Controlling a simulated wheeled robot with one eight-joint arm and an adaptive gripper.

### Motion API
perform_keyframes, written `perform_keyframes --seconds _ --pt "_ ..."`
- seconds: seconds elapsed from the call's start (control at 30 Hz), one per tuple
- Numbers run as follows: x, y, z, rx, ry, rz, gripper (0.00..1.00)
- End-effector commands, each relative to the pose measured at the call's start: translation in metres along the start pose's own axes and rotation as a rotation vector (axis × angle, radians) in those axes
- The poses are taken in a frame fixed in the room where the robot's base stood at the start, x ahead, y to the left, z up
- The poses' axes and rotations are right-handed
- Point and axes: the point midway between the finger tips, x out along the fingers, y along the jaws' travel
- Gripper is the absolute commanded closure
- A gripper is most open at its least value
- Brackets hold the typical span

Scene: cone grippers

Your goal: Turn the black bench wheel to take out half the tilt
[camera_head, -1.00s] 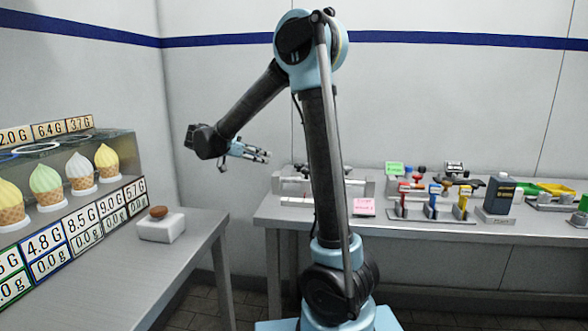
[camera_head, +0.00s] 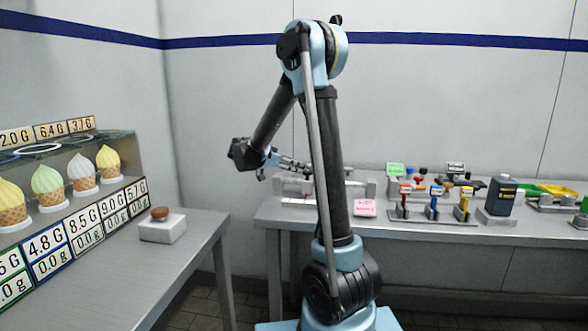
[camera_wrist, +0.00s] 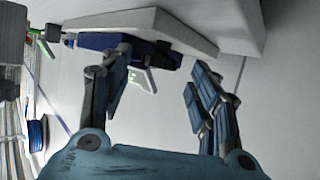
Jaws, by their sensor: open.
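My gripper (camera_head: 290,165) is in the air at the left end of the back bench (camera_head: 415,232), in front of or above a pale grey fixture (camera_head: 288,187) there. It points right in the head view. In the wrist view its two blue fingers (camera_wrist: 158,78) are spread apart with nothing held between them. I cannot pick out the black bench wheel for sure in either view; my arm hides part of the bench. In the wrist view a dark blue part (camera_wrist: 110,42) lies under a pale slab (camera_wrist: 150,22), beyond the left finger.
A pink note (camera_head: 364,208) lies near the grey fixture. Red, blue and yellow handled pieces (camera_head: 433,203) and a dark bottle-like block (camera_head: 501,195) stand further right. A left table (camera_head: 185,250) carries ice-cream cones (camera_head: 47,187) and a white block (camera_head: 162,230) with a brown top.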

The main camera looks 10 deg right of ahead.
Motion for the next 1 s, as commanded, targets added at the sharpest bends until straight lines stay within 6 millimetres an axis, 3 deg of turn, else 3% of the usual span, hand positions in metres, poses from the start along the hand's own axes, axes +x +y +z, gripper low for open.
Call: perform_keyframes --seconds 0.2,0.53,0.73,1.0 --pt "0.018 0.0 0.0 0.0 0.0 0.0 0.44" --pt "0.02 0.0 0.0 -0.001 0.0 -0.001 0.44" --pt "0.02 0.0 0.0 -0.001 0.0 -0.001 0.87" --pt "0.02 0.001 0.0 -0.013 -0.001 -0.034 0.88"
